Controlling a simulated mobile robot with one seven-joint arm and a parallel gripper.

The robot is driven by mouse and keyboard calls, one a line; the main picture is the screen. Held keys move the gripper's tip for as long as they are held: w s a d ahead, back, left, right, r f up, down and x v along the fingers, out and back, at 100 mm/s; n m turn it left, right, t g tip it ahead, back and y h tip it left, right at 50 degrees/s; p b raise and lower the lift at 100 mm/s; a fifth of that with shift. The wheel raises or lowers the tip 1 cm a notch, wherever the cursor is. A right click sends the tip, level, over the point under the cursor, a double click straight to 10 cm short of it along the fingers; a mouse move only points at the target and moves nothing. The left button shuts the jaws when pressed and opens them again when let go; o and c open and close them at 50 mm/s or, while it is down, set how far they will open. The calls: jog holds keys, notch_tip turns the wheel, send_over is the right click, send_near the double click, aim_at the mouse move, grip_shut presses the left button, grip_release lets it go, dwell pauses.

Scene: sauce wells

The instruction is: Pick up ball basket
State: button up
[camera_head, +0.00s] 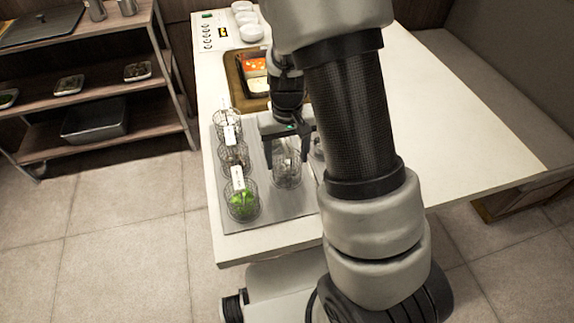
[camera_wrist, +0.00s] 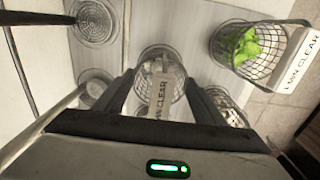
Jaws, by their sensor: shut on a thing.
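A wire basket (camera_head: 287,170) with pale, lumpy contents is at my gripper (camera_head: 287,150), above or on the right part of the grey mat. In the wrist view, this basket (camera_wrist: 160,62) sits between the two fingers of my gripper (camera_wrist: 160,84), which is shut on it. Its white tag, with "MIN CLEAR" lettering, hangs toward my gripper. I cannot tell whether its contents are balls, or whether its bottom touches the mat.
On the grey mat (camera_head: 265,217), a basket with green leaves (camera_head: 243,203) stands front left, with two more tagged baskets (camera_head: 233,156) (camera_head: 227,124) behind it. A brown tray (camera_head: 234,80) lies behind. The table's right side is clear. A shelf rack (camera_head: 110,92) stands left.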

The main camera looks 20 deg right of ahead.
notch_tip(320, 180, up, 10)
jog(key=shift+r+p, duration=0.1)
jog(key=shift+p, duration=0.9)
notch_tip(320, 180, up, 6)
jog(key=p, duration=0.5)
jog(key=shift+r, duration=0.15)
